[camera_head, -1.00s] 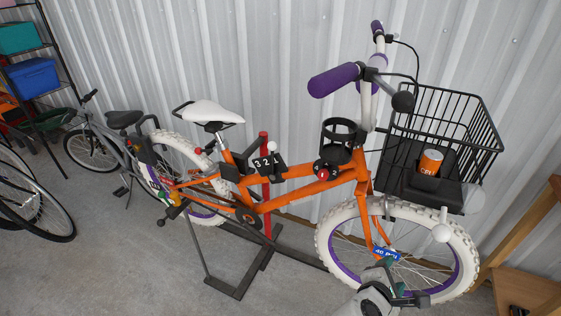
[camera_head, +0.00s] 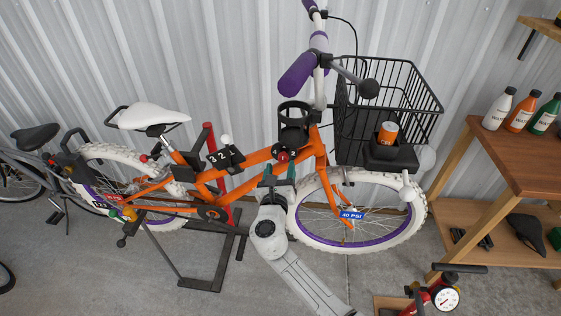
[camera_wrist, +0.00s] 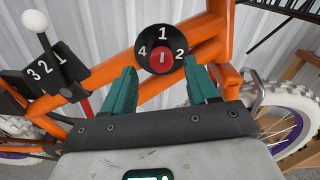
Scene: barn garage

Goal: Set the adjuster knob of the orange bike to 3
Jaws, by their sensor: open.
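The orange bike (camera_head: 250,156) stands against the metal wall. Its adjuster knob has a red centre (camera_wrist: 160,59) with a white mark on a black dial (camera_wrist: 146,38) reading 4, 1 and 2. The mark stands upright, in line with the 1; the dial's lower part is hard to see. In the head view the red knob (camera_head: 283,157) sits on the frame below the cup holder. My gripper (camera_wrist: 159,68) is open, with its teal fingers on either side below the knob. In the head view my gripper (camera_head: 279,172) is just under the knob. I cannot tell whether they touch.
A black shifter block (camera_wrist: 46,72) marked 3, 2, 1 with a white-ball lever is left of the knob. The front wheel (camera_head: 415,205) and basket (camera_head: 430,108) are to the right. A wooden workbench (camera_head: 525,165) with bottles stands further right.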

